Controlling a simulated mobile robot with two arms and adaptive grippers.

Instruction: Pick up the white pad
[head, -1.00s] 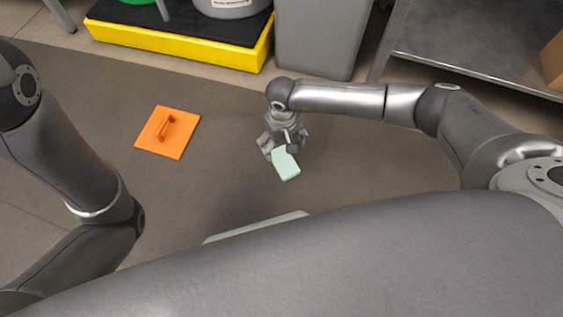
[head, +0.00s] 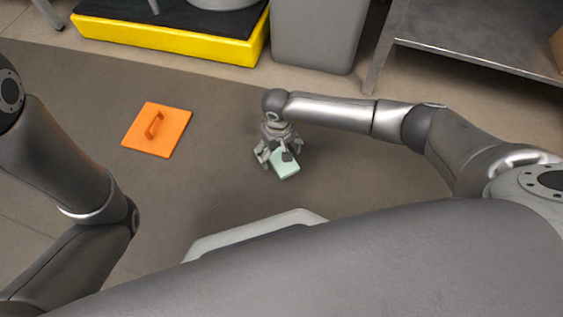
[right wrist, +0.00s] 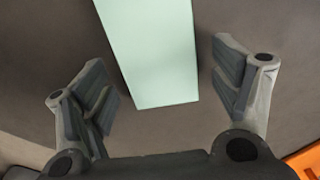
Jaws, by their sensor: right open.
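The white pad (head: 287,171), a flat pale mint-white block, lies on the dark floor mat near the middle of the head view. My right gripper (head: 276,157) is open above its far end and hides part of it. In the right wrist view the pad (right wrist: 150,55) reaches in from the top edge, and its near end lies between the two spread fingers (right wrist: 165,88), with a gap on each side. No contact shows. The left arm enters at the left of the head view, but its gripper is out of view.
An orange square plate with a handle (head: 157,130) lies on the mat to the left. A yellow-edged black platform (head: 165,38), a grey bin (head: 317,35) and a metal table (head: 485,40) stand at the back. The mat around the pad is clear.

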